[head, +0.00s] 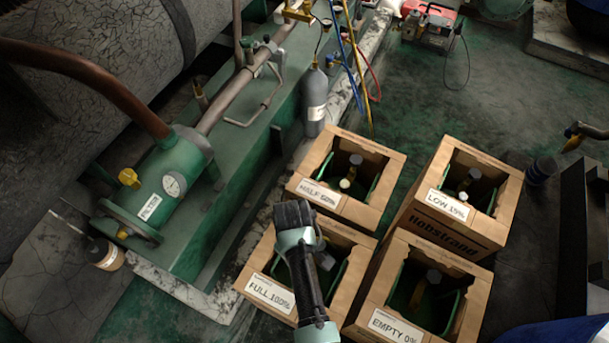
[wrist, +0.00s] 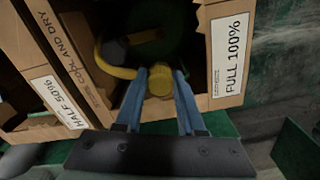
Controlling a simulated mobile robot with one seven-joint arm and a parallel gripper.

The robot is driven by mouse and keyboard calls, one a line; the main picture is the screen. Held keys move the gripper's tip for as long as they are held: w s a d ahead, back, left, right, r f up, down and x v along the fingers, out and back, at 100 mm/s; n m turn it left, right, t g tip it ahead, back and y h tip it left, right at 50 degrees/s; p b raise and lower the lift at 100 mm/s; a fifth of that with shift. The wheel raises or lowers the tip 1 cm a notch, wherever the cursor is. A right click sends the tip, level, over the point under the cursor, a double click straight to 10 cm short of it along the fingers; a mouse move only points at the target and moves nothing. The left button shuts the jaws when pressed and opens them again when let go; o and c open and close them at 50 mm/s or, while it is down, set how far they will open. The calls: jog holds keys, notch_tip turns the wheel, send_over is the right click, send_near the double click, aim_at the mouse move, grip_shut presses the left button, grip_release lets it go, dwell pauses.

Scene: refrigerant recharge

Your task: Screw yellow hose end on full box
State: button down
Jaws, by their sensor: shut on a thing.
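The box labelled FULL 100% (head: 268,290) is an open cardboard box at the lower middle of the head view. Its label side also shows at the right in the wrist view (wrist: 228,60). My gripper (wrist: 159,84) is over this box's opening, its blue fingers shut on the yellow hose end (wrist: 159,80). The yellow hose (wrist: 112,70) curves away to the left from the fingers, near a dark rounded part (wrist: 113,49). In the head view my arm covers much of the box's inside and hides the held end. I cannot tell whether the end touches a valve.
Boxes marked HALF 50% (head: 319,193), LOW 15% (head: 447,205) and EMPTY 0% (head: 394,325) stand close around the full box. A grey cylinder (head: 315,103) with gauges and coloured hoses stands behind. Green machinery (head: 170,180) lies to the left. Open floor lies at the upper right.

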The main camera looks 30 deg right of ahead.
jog(key=shift+n, duration=0.5)
jog(key=s+f+b, duration=0.1)
jog(key=f+b, duration=0.1)
jog(key=s+d+f+b, duration=0.1)
jog(key=f+b, duration=0.1)
jog(key=f, duration=0.1)
jog(key=s+f+b, duration=0.1)
jog(key=f+b, duration=0.1)
jog(key=shift+d+f, duration=0.2)
jog(key=shift+f, duration=0.05)
jog(key=shift+r, duration=0.25)
jog(key=shift+p, duration=0.7)
dwell(0.5)
jog(key=shift+f+b, duration=0.8)
jog(key=shift+f, duration=0.25)
dwell(0.7)
